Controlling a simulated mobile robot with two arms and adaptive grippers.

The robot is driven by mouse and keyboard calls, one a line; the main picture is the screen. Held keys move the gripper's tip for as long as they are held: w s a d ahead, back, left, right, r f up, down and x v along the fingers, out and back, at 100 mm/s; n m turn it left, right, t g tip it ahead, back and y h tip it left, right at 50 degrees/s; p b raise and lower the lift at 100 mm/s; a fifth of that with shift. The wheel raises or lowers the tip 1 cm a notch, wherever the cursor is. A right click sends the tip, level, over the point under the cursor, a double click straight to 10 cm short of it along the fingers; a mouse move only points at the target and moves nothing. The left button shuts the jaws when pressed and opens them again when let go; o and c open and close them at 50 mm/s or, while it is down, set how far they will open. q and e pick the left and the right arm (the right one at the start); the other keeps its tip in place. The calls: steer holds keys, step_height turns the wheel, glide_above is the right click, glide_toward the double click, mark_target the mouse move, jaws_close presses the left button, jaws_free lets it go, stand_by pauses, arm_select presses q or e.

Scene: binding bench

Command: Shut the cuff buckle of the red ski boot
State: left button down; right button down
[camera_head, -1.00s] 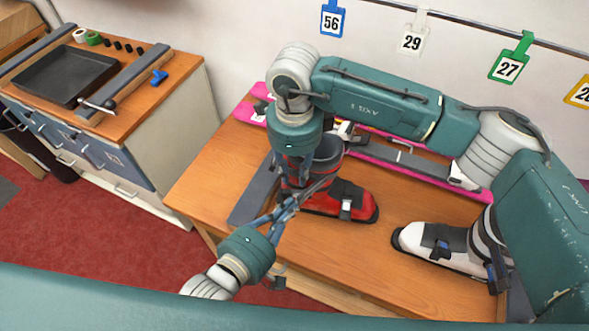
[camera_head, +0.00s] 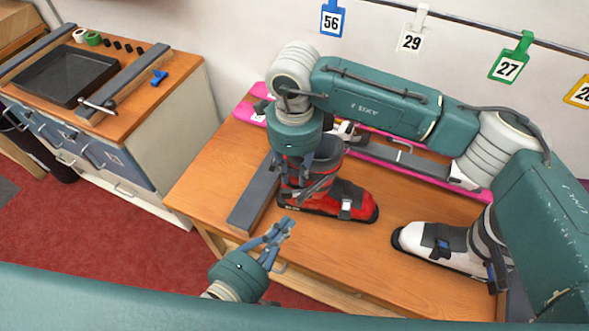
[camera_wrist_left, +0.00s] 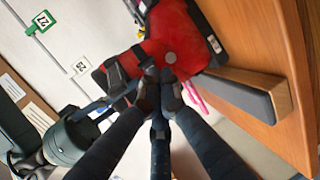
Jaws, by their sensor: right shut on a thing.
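The red ski boot (camera_head: 327,203) stands upright on the wooden bench, its toe to the right. A grey buckle strip (camera_head: 316,188) crosses its dark cuff; I cannot tell whether it is latched. In the left wrist view the red boot (camera_wrist_left: 182,38) shows sideways and close, behind my fingers. My right gripper (camera_head: 293,172) reaches down from above and is shut on the rear of the boot's cuff; its fingers partly hide it. My left gripper (camera_head: 288,224) is in front of the boot, apart from it, over the bench's front edge. Its fingertips (camera_wrist_left: 160,85) are together, holding nothing visible.
A white ski boot (camera_head: 440,246) stands at the right on the bench. A long dark block (camera_head: 256,195) lies left of the red boot. Pink skis (camera_head: 400,166) lie along the back. My right arm spans above the bench. The bench's left corner (camera_head: 203,185) is clear.

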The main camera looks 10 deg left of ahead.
arm_select(q)
steer(key=v, duration=0.7)
steer(key=shift+s+a, duration=0.2)
steer(key=shift+s, duration=0.05)
steer(key=shift+r, duration=0.1)
arm_select(e)
steer(key=c, duration=1.4)
jaws_free()
steer(key=shift+d, duration=0.1)
arm_select(q)
steer(key=shift+d, duration=0.1)
arm_select(e)
step_height(320, 180, up, 12)
steer(key=shift+s, duration=0.1)
